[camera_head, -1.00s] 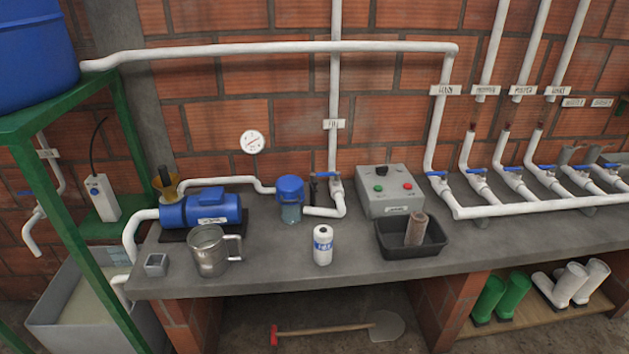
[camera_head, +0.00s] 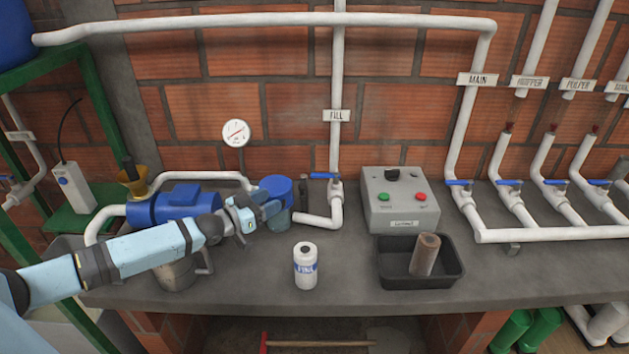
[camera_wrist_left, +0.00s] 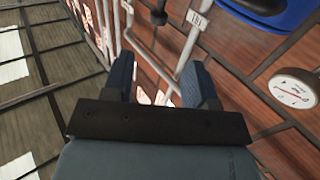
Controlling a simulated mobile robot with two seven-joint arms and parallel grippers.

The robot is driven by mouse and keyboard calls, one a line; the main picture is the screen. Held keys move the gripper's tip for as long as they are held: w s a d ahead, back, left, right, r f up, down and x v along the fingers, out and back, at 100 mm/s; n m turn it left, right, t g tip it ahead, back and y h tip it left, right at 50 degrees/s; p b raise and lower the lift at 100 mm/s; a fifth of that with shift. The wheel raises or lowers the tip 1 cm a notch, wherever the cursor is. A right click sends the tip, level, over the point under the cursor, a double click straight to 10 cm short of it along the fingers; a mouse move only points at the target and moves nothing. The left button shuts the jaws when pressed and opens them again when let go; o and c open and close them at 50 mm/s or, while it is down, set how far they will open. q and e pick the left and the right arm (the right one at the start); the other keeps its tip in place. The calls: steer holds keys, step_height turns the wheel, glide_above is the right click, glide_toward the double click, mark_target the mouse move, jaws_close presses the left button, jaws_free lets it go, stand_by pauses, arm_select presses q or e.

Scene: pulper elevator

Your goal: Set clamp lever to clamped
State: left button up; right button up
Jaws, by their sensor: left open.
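I cannot pick out a clamp lever for certain. A small dark upright piece (camera_head: 303,191) stands between the blue-capped filter (camera_head: 276,185) and the white fill pipe (camera_head: 335,205); I cannot tell whether it is the lever. My left gripper (camera_head: 277,203) reaches in from the left, in front of the filter and hiding part of it. In the left wrist view, its two fingers (camera_wrist_left: 162,80) are apart with nothing between them. My right gripper is not in view.
A blue pump (camera_head: 175,205) and a metal jug (camera_head: 176,273) are partly behind my left arm. A white bottle (camera_head: 306,268), a grey control box (camera_head: 394,200) and a black tray (camera_head: 455,270) stand right of the gripper. A gauge (camera_head: 236,132) hangs on the wall.

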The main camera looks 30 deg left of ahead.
mark_target(306, 184)
arm_select(q)
steer(key=p+x, duration=0.1)
steer(key=x, duration=1.2)
steer(key=shift+d, duration=0.1)
jaws_close()
